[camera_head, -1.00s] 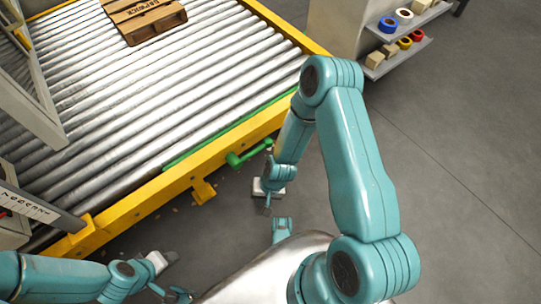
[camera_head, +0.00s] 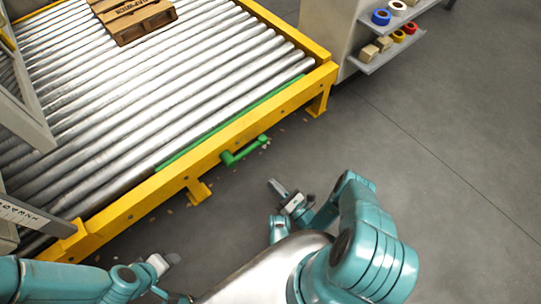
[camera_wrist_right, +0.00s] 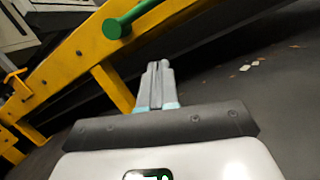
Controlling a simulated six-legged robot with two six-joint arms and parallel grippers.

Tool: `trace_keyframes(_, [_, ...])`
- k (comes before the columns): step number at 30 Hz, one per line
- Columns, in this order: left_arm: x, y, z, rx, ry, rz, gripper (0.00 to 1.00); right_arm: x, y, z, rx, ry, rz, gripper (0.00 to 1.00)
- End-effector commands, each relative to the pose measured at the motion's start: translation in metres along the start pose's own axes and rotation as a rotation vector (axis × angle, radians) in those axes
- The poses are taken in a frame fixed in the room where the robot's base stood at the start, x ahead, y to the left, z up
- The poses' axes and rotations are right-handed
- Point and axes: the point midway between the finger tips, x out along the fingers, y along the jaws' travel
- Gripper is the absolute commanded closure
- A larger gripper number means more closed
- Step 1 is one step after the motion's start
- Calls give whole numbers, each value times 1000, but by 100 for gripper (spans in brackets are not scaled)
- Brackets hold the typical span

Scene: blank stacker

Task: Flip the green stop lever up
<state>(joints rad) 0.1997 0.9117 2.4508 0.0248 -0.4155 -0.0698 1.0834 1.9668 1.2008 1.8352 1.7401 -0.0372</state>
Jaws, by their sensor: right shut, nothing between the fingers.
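The green stop lever (camera_head: 245,151) sits on the outer side of the yellow conveyor frame. Its handle sticks out away from the frame, toward the right of the head view. It also shows at the top of the right wrist view (camera_wrist_right: 128,20), partly cut off. My right gripper (camera_head: 277,187) is below and right of the lever, apart from it, over the floor. In the right wrist view its fingers (camera_wrist_right: 158,66) are together and empty. My left gripper (camera_head: 172,259) is at the lower left, far from the lever; its jaws are too small to read.
The yellow frame (camera_head: 285,102) borders the roller conveyor (camera_head: 120,105), with a green strip (camera_head: 235,119) along its edge. A wooden pallet (camera_head: 135,20) lies on the rollers. A shelf (camera_head: 385,57) with tape rolls and boxes stands at the upper right.

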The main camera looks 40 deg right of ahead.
Motion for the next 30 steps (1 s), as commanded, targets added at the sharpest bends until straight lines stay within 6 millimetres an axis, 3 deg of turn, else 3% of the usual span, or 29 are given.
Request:
trace_keyframes(5, [2,0,3,-37,1,12,57,-20,-18,6,-7,-107,-145,100])
trace_keyframes(17, [3,0,3,-37,3,13,57,-14,-19,8,-7,-110,-143,100])
trace_keyframes(20, [5,0,2,-36,7,13,57,-1,-21,9,-7,-110,-140,100])
trace_keyframes(30, [20,-5,-6,-29,38,13,57,70,-32,16,-9,-112,-140,100])
